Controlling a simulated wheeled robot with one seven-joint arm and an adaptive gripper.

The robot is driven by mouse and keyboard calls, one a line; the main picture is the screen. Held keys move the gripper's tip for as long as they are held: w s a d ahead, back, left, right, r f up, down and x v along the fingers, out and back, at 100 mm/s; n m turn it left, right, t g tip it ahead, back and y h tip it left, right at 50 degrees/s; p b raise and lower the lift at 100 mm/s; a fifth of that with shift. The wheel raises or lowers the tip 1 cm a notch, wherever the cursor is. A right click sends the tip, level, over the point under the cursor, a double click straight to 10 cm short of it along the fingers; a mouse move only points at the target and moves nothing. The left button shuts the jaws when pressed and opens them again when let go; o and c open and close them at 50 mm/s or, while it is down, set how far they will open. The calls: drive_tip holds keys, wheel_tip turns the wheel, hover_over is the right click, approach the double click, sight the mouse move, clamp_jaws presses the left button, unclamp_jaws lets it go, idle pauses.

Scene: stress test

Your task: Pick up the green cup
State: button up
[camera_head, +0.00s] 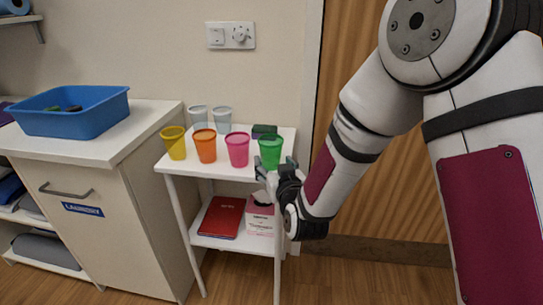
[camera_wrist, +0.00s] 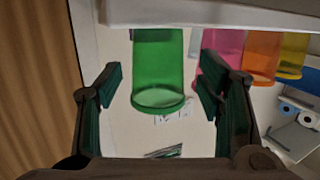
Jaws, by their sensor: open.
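The green cup (camera_head: 270,152) stands upright at the front right of the small white table's top (camera_head: 214,170), the rightmost cup in its row. My gripper (camera_head: 276,170) is at the table's front right corner, close by the cup. In the wrist view the green cup (camera_wrist: 158,70) appears inverted, with its rim toward the bottom. My gripper's two dark fingers (camera_wrist: 160,82) are apart, one on each side of the cup in that picture. I cannot tell whether they touch it or how far the cup reaches between them.
A pink cup (camera_head: 237,150) stands close left of the green one, then orange (camera_head: 204,146) and yellow (camera_head: 174,143) cups. Clear cups (camera_head: 222,120) and a dark box (camera_head: 264,130) stand behind. A laundry cabinet (camera_head: 100,215) with a blue bin (camera_head: 72,122) is at left.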

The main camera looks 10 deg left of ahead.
sight(273, 160)
drive_tip(key=shift+b+x, duration=0.5)
drive_tip(key=shift+x, duration=2.3)
drive_tip(key=shift+d, duration=0.15)
drive_tip(key=c, duration=0.5)
